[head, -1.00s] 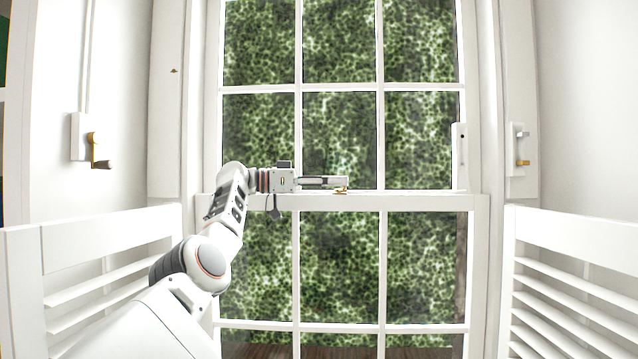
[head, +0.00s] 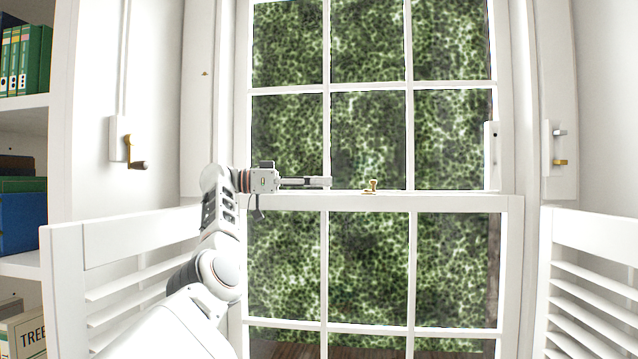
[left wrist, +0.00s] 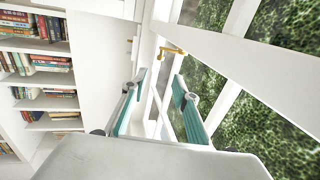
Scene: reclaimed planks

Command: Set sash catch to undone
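The sash catch (head: 371,187) is a small brass fitting on the white meeting rail (head: 450,202) of the window. Its short knob stands up from a flat base; I cannot tell whether it is fastened or undone. My left gripper (head: 329,182) is just left of the catch in the head view, apart from it and pointing right along the rail. In the left wrist view, the teal-padded fingers of the left gripper (left wrist: 159,78) are spread with nothing between them. A brass piece, apparently the catch (left wrist: 171,52), shows beyond the fingertips. My right gripper is not in view.
A brass crank (head: 130,153) is on the left wall, and a fitting with a brass lever (head: 559,161) on the right. Louvred half shutters (head: 65,260) flank the window. A bookshelf (head: 25,103) stands far left. The rail right of the catch is clear.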

